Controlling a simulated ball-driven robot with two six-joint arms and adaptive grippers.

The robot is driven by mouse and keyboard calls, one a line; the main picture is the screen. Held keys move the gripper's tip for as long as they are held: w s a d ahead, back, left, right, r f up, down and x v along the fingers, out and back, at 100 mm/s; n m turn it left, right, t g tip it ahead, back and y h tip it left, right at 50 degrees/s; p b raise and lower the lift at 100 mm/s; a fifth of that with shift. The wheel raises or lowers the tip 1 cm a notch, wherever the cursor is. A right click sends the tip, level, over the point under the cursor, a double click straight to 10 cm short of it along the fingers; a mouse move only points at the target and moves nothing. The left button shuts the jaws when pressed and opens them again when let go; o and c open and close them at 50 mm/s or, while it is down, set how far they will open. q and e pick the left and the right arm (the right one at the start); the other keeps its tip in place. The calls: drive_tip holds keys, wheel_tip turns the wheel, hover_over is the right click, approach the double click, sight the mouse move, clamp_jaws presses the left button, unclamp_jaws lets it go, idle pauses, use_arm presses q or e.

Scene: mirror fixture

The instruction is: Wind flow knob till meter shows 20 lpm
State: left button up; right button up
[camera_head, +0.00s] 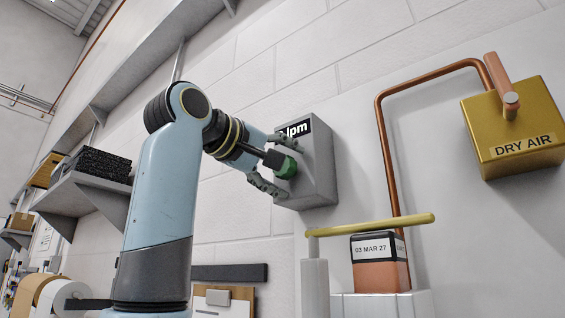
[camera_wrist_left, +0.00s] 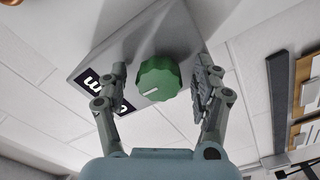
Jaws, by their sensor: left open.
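The green flow knob (camera_head: 286,166) sits on the front of a grey meter box (camera_head: 318,165) on the wall. The meter's black display (camera_head: 297,129) shows "lpm", but my left gripper hides its number. My left gripper (camera_head: 268,164) is open, with its fingers around the knob's sides in the head view. In the left wrist view the knob (camera_wrist_left: 158,78) with a white pointer line lies between the open fingers (camera_wrist_left: 160,92), with a gap on each side. The display (camera_wrist_left: 105,88) is partly covered by the left finger there. My right gripper is not in view.
A yellow "DRY AIR" box (camera_head: 515,125) with a copper pipe (camera_head: 384,140) is on the right. Below the meter, a yellow bar (camera_head: 370,226) passes over an orange block (camera_head: 380,275) labelled "03 MAR 27". A shelf (camera_head: 85,200) with black foam is at left.

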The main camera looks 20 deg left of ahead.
use_arm(q)
drive_tip(key=shift+s, duration=0.1)
drive_tip(key=shift+c, duration=0.2)
drive_tip(key=c, duration=1.2)
drive_tip(key=shift+o, duration=0.2)
